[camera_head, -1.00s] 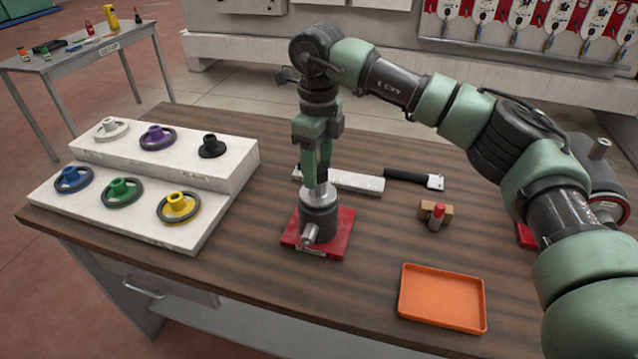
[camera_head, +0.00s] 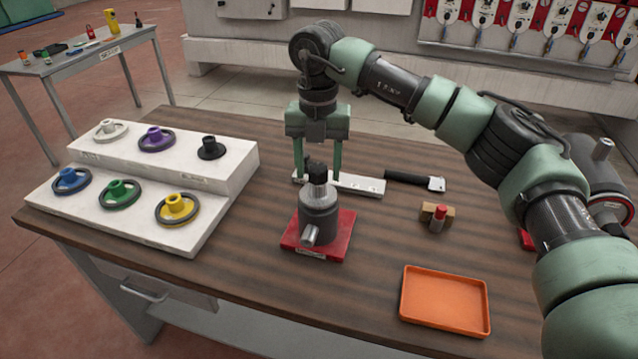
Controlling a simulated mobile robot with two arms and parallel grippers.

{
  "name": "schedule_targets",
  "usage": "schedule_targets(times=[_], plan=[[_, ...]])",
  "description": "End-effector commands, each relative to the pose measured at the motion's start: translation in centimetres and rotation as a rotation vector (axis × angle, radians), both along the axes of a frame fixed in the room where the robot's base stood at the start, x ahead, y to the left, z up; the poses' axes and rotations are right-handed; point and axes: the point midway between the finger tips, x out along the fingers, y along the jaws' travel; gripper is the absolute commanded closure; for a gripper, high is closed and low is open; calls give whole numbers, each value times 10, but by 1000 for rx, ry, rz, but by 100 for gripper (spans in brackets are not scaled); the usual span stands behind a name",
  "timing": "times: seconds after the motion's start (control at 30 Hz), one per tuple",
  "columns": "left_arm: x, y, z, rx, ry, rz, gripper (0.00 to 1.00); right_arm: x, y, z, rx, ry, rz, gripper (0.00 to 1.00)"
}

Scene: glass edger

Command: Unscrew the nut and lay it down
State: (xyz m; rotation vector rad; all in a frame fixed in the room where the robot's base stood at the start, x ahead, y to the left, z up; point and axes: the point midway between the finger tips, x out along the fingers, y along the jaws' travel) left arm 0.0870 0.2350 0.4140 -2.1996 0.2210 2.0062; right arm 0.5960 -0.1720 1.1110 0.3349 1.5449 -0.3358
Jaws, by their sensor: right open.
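A black nut (camera_head: 316,172) sits on top of the threaded post of a grey metal spindle unit (camera_head: 319,212). The unit stands upright on a red base plate (camera_head: 337,240) near the middle of the wooden bench. My right gripper (camera_head: 318,172) points down from above, with its two green fingers spread apart. One finger is left of the nut and the other right of it, with gaps visible on both sides. Whether the nut is still threaded on the post cannot be told. My left gripper is not in view.
An orange tray (camera_head: 445,300) lies empty at the front right. A white stepped stand (camera_head: 210,221) with several coloured flanged hubs fills the left. Behind the unit lie a white bar (camera_head: 362,186) and a black-handled tool (camera_head: 407,178). A small wooden block with a red-tipped piece (camera_head: 439,216) stands right.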

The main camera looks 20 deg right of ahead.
Motion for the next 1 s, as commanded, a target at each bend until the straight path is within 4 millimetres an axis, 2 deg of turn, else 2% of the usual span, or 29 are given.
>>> schedule_targets(times=[0.23,0.27,0.43,0.63,1.0], plan=[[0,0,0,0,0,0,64,0,1,0,0,0,3,47],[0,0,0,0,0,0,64,0,1,0,0,0,3,53],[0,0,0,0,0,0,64,0,1,0,1,0,3,100],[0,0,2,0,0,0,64,0,1,1,1,0,78,100],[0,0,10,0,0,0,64,0,1,1,0,0,661,100]])
